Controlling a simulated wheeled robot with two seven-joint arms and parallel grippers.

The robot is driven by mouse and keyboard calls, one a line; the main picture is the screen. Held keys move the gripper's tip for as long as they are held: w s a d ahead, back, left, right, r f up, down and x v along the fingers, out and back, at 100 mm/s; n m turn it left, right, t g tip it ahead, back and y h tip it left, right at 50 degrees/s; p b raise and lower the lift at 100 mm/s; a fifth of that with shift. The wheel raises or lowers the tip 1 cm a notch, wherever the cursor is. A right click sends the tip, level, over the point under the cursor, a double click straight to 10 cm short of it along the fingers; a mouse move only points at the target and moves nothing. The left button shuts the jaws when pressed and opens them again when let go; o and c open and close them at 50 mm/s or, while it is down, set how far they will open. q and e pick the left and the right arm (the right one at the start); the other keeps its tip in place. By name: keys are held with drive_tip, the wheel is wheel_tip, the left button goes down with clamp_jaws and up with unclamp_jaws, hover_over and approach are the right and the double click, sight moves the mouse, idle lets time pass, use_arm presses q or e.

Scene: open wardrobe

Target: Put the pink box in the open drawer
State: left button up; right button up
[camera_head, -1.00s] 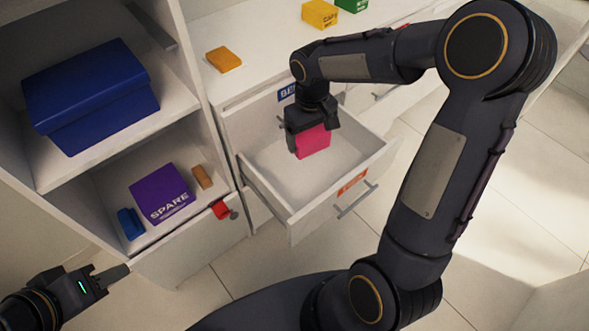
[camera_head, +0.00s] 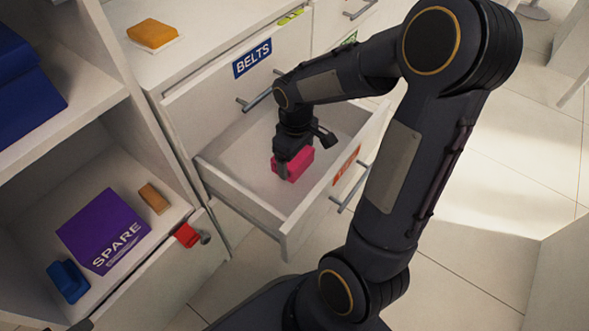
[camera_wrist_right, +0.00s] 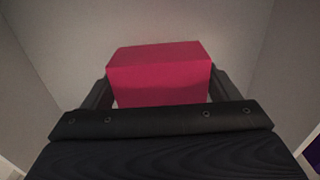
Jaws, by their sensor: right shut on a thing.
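The pink box (camera_head: 297,163) is in my right gripper (camera_head: 291,160), inside the open drawer (camera_head: 243,192) in the head view. The gripper points down with its fingers on either side of the box. In the right wrist view the pink box (camera_wrist_right: 160,75) sits between both fingers, with the pale drawer walls around it. I cannot tell whether the box touches the drawer floor. The drawer is otherwise empty where it shows, and the arm hides part of its far right. My left gripper is out of the head view.
A closed drawer labelled BELTS (camera_head: 253,58) is above the open one. An orange block (camera_head: 153,34) lies on the cabinet top. On the left, a shelf holds a purple SPARE box (camera_head: 103,230), a blue object (camera_head: 68,281) and a small orange block (camera_head: 154,198). A red tag (camera_head: 187,235) hangs nearby.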

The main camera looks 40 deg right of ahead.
wheel_tip(320, 180, down, 4)
drive_tip(key=shift+f+b, duration=0.1)
drive_tip(key=shift+b, duration=0.8)
drive_tip(key=shift+f, duration=0.1)
drive_tip(key=o, duration=0.9)
drive_tip(key=shift+o, duration=0.2)
wheel_tip(320, 180, up, 12)
drive_tip(key=p, duration=0.5)
drive_tip(key=shift+f, duration=0.15)
drive_tip(key=shift+r, duration=0.25)
drive_tip(key=s+a+r+m+t+y, duration=0.3)
drive_tip(key=s+a+r+m+t, duration=0.2)
drive_tip(key=s+a, duration=0.5)
drive_tip(key=s+r, duration=0.1)
drive_tip(key=s, duration=0.2)
drive_tip(key=shift+s+a+r+t+y, duration=0.2)
drive_tip(key=shift+t+y, duration=0.1)
drive_tip(key=shift+y, duration=0.1)
